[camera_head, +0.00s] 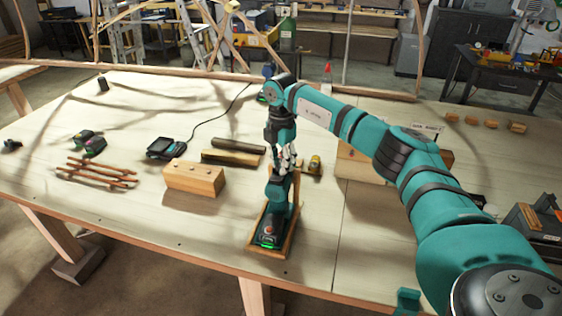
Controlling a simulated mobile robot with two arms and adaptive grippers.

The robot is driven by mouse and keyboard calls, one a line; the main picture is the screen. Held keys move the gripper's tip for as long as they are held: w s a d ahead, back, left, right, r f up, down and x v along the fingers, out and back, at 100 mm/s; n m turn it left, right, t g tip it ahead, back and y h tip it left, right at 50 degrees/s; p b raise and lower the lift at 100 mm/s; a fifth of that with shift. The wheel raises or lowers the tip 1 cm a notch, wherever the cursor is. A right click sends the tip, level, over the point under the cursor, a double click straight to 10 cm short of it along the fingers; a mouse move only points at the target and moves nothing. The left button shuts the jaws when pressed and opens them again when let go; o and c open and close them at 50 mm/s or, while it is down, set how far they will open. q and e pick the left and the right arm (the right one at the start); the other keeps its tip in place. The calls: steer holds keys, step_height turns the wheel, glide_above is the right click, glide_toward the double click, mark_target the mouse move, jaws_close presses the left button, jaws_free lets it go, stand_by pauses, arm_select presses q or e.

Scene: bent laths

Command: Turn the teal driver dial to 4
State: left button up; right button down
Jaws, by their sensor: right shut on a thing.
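The teal driver (277,192) is held in a wooden cradle (285,248) near the front edge of the bench, its base with a green light toward me. My right gripper (287,158) reaches down from above and is shut at the driver's upper end, where the fingers meet it. The dial and its numbers are hidden or too small to read, so its setting cannot be told. My left gripper is not in view.
A wooden block with holes (194,179) stands left of the cradle. A black device (166,148), sticks (95,173) and a toolbox (530,228) lie farther out.

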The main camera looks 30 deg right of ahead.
steer(key=shift+r, duration=0.1)
steer(key=c, duration=1.3)
jaws_free()
step_height(320, 180, up, 12)
